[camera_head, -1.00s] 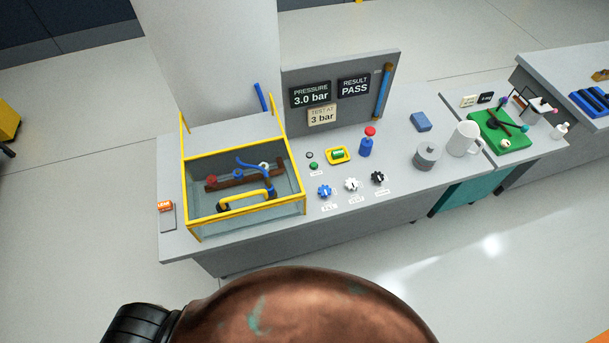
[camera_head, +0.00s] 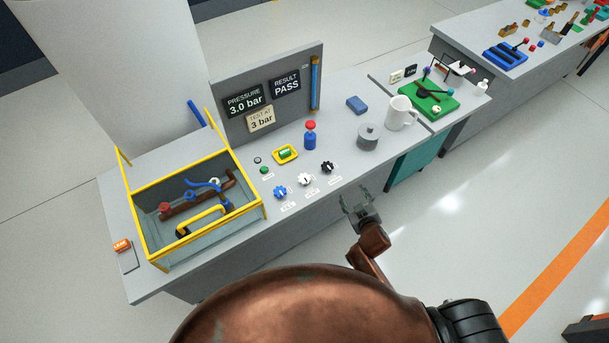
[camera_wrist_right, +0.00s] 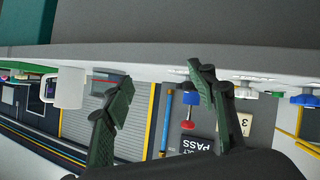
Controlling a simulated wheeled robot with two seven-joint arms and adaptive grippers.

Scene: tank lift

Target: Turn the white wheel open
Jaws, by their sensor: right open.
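The white wheel (camera_head: 305,180) sits on the bench top between the blue wheel (camera_head: 280,192) and the black wheel (camera_head: 327,167), with a small label in front. My right gripper (camera_head: 356,194) is open and empty, in front of the bench edge, to the right of and nearer than the white wheel, not touching it. In the right wrist view its two fingers (camera_wrist_right: 161,76) are spread with nothing between them. A white knob shape (camera_wrist_right: 246,92), probably the white wheel, shows just right of the right-hand finger there. My left gripper is not in view.
Left of the wheels is a yellow-framed tank (camera_head: 205,226) with pipes. Behind them stand a red-topped blue bottle (camera_head: 310,138) and a panel reading 3.0 bar and PASS. A grey pot (camera_head: 368,137) and white mug (camera_head: 399,114) stand to the right.

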